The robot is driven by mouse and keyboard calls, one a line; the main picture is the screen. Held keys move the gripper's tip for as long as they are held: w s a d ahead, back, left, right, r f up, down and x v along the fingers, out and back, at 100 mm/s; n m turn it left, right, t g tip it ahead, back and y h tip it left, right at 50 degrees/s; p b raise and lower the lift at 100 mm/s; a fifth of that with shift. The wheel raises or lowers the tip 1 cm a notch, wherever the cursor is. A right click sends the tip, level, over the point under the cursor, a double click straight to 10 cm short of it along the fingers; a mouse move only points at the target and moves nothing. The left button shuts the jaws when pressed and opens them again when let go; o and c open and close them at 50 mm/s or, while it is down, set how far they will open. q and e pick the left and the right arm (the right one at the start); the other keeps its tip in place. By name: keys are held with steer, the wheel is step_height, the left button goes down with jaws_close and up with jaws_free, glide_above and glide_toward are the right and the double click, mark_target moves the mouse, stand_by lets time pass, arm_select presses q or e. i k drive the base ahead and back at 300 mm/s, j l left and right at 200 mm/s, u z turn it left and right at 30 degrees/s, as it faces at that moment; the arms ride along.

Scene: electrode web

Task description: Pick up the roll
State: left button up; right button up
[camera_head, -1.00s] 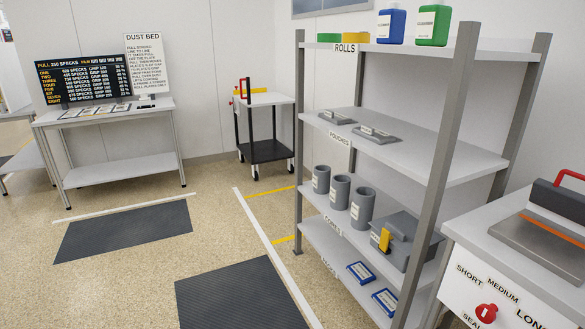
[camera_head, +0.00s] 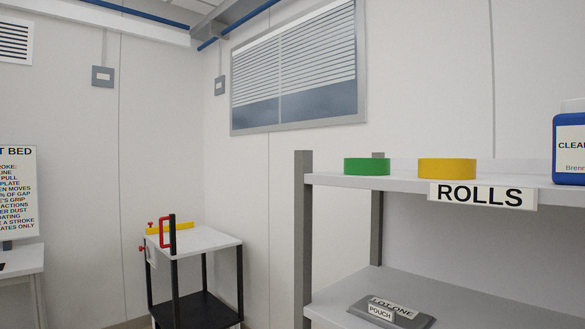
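A green roll (camera_head: 366,167) and a yellow roll (camera_head: 447,169) lie flat on the top shelf (camera_head: 335,180) of the rack, beside each other with a gap between. The yellow roll sits behind a label reading ROLLS (camera_head: 482,196). Neither of my grippers shows in the view.
A blue bottle (camera_head: 570,150) stands on the top shelf at the right edge. A grey pouch holder (camera_head: 392,312) lies on the shelf below. The rack's grey post (camera_head: 303,240) bounds its left side. A cart (camera_head: 195,240) with red and yellow parts stands at the back wall.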

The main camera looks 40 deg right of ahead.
mark_target(352, 166)
steer(key=i+z, duration=0.1)
steer(key=i, duration=0.65)
steer(key=i+j+z, duration=0.15)
steer(key=i, duration=0.55)
